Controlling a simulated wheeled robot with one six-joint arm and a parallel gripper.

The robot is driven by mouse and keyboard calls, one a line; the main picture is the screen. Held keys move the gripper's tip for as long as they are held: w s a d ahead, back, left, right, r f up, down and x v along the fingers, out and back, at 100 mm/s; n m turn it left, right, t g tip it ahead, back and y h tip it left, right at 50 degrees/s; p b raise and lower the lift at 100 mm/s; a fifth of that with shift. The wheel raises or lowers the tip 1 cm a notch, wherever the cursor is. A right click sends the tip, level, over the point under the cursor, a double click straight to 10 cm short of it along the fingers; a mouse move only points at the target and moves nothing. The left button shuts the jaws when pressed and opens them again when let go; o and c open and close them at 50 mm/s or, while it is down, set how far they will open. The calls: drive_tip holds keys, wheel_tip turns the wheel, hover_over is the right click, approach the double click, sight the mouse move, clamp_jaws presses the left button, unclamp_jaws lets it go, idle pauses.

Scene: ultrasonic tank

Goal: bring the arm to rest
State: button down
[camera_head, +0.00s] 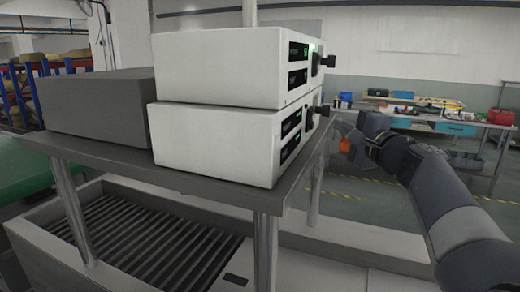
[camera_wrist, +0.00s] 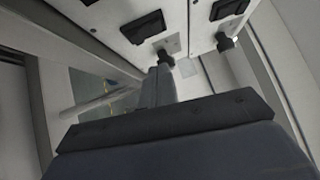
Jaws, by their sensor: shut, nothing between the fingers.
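My gripper (camera_head: 345,128) is at the end of my arm, just right of the lower white box's front panel in the head view. In the wrist view my gripper (camera_wrist: 160,72) points at the panel, with its fingers together and nothing between them. The lower white control box (camera_head: 212,145) has two small displays and a black knob (camera_head: 324,110), which is close to my fingertips. I cannot tell whether they touch. The upper white control box (camera_head: 215,70) is stacked on it, with a black knob (camera_head: 328,61) and a green light.
The boxes stand on a grey metal table (camera_head: 225,195), beside a dark grey box (camera_head: 100,103). Below is a tank (camera_head: 150,245) with a ribbed bottom. A workbench (camera_head: 450,125) with tools stands at the back right. Open floor lies between it and my arm.

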drive_tip(key=v, duration=0.3)
drive_tip(key=shift+d+r+b, duration=0.1)
drive_tip(key=shift+d+b, duration=0.1)
drive_tip(key=shift+b, duration=0.1)
drive_tip(key=shift+w, duration=0.1)
